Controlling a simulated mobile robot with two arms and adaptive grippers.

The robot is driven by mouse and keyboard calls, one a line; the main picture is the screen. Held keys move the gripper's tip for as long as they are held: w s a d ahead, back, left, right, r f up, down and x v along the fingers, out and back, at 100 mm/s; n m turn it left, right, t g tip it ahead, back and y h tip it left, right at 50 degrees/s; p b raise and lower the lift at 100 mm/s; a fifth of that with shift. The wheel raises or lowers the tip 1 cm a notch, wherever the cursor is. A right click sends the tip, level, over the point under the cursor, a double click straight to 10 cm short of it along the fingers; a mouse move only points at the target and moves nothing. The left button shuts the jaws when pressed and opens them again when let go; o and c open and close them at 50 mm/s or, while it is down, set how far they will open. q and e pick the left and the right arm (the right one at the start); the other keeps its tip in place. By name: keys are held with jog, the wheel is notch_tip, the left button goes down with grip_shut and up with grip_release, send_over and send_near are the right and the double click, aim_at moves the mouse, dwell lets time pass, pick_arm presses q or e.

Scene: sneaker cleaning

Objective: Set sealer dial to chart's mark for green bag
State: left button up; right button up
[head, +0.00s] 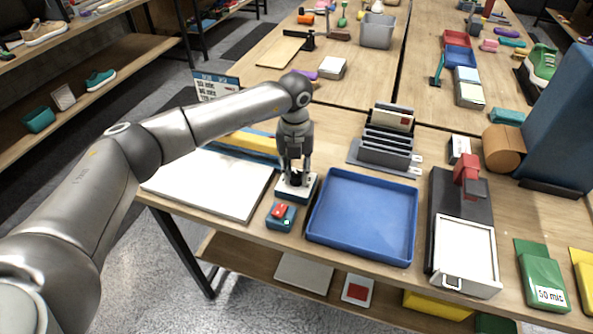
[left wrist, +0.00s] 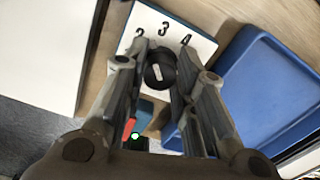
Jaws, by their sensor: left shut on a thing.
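My left gripper (head: 295,178) points down over the dial box (head: 309,192) and is shut on the black dial (left wrist: 160,70). In the left wrist view, the white plate (left wrist: 190,25) shows 2, 3 and 4. The dial's short white mark is roughly on the 3 side; its exact setting is unclear. A chart (head: 207,88) stands at the back left, partly hidden by my arm, its lines too small to read surely. A green bag (head: 541,268) labelled "50 mic" lies at the front right. My right gripper is not in view.
A blue tray (head: 363,217) stands just right of the dial box. A small teal box with a red switch (head: 281,212) is in front. A white board (head: 208,182) lies left, a grey rack (head: 385,143) behind, and a dark device with a red part (head: 466,170) right.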

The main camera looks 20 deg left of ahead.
aim_at(295, 173)
pick_arm(q)
jog(key=shift+r+n, duration=0.1)
jog(key=shift+n, duration=1.5)
jog(key=o, duration=1)
jog(key=shift+o, duration=0.2)
notch_tip(295, 173, up, 12)
jog(key=shift+a, duration=0.15)
